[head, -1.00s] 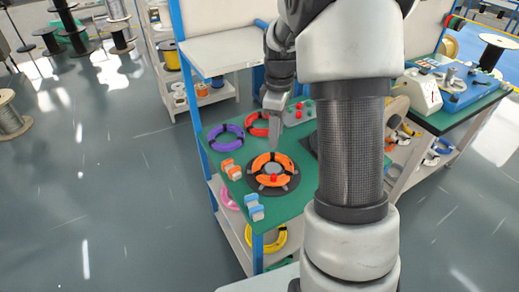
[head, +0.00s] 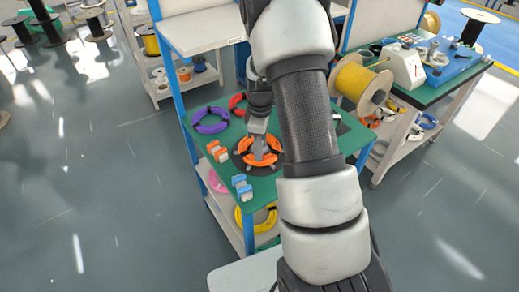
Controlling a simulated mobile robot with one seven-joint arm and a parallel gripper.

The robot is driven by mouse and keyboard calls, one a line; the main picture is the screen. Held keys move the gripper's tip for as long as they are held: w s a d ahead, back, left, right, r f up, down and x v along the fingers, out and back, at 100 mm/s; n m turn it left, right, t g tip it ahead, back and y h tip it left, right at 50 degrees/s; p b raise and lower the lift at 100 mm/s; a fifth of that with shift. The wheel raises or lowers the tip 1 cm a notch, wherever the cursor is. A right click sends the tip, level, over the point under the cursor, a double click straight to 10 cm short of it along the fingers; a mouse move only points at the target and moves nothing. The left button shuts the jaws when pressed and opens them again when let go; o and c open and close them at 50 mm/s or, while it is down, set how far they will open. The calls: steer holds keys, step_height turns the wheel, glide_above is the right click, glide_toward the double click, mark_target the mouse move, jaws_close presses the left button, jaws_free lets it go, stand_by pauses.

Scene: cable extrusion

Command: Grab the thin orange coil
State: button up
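An orange coil (head: 246,157) with dark ties lies on a round dark plate (head: 241,166) on the green-topped table (head: 263,187). My gripper (head: 259,158) points down over the middle of this coil and hides part of it. The fingertips look close to the coil's centre; I cannot tell if they touch it. Whether the fingers are open or shut is too small to tell. A second coil, red-orange (head: 236,101), lies farther back on the table and is partly hidden by my arm.
A purple coil (head: 210,121) lies at the table's back left. Orange-and-white (head: 217,151) and blue-and-white blocks (head: 241,186) stand along the left edge. A yellow-wound spool (head: 357,83) stands right of my arm. Blue uprights and a shelf rise behind.

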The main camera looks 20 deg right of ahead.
steer(key=shift+f, duration=1.4)
jaws_close()
